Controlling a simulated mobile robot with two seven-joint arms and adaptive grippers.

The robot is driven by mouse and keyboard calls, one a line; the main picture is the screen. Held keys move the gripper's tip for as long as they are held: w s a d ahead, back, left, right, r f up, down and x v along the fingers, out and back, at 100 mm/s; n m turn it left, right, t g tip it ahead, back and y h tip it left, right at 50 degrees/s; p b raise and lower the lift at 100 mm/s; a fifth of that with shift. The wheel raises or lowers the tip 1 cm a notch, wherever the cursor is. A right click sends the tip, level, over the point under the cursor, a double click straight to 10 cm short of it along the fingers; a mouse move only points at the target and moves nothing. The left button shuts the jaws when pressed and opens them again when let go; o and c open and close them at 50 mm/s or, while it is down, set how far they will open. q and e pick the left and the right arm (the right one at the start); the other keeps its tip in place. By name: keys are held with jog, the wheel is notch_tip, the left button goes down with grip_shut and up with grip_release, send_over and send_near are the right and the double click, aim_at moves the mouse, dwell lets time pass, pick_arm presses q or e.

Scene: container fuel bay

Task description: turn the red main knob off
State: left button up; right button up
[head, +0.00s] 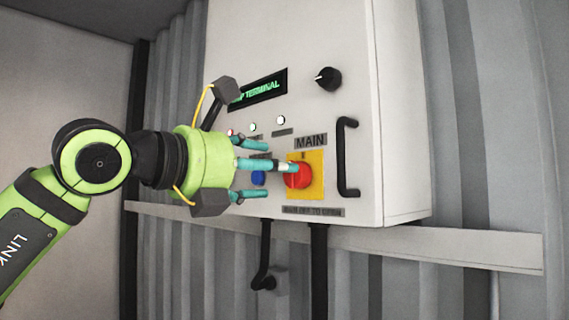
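The red main knob (301,175) is round and sits on a yellow plate (318,165) under the label MAIN, on the front of a white cabinet (310,35). My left gripper (268,169) comes in from the left, in front of the panel. Its teal fingers are spread apart with nothing held between them. The middle finger's tip overlaps the knob's left edge in the picture; I cannot tell whether it touches. The knob's left edge is partly hidden by this finger. My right gripper is not in view.
A black handle (346,157) stands out right of the yellow plate. A black dial (328,78), a green-lit display (262,91), small lamps and a blue button (258,178) share the panel. Black pipes (318,270) run below the cabinet. A grey rail (460,248) crosses the corrugated wall.

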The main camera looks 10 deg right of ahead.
aim_at(301, 179)
pick_arm(q)
jog(key=p+x, duration=0.2)
jog(key=x, duration=0.3)
jog(key=shift+a, duration=0.1)
jog(key=shift+c, duration=0.8)
jog(key=c, duration=0.9)
jog(key=n+b, duration=0.3)
jog(key=n, duration=0.1)
jog(key=n+b, duration=0.3)
jog(key=n, duration=0.1)
jog(key=shift+a+r+b, duration=0.1)
jog(key=shift+a+b, duration=0.15)
jog(key=shift+b, duration=0.05)
jog(key=shift+c, duration=0.2)
jog(key=n+b, duration=0.2)
jog(key=n, duration=0.3)
jog(key=shift+n+b, duration=0.3)
jog(key=shift+b, duration=0.05)
jog(key=shift+c, duration=0.2)
jog(key=shift+w+n+b, duration=0.1)
jog(key=shift+n+b, duration=0.7)
jog(key=shift+n, duration=1.4)
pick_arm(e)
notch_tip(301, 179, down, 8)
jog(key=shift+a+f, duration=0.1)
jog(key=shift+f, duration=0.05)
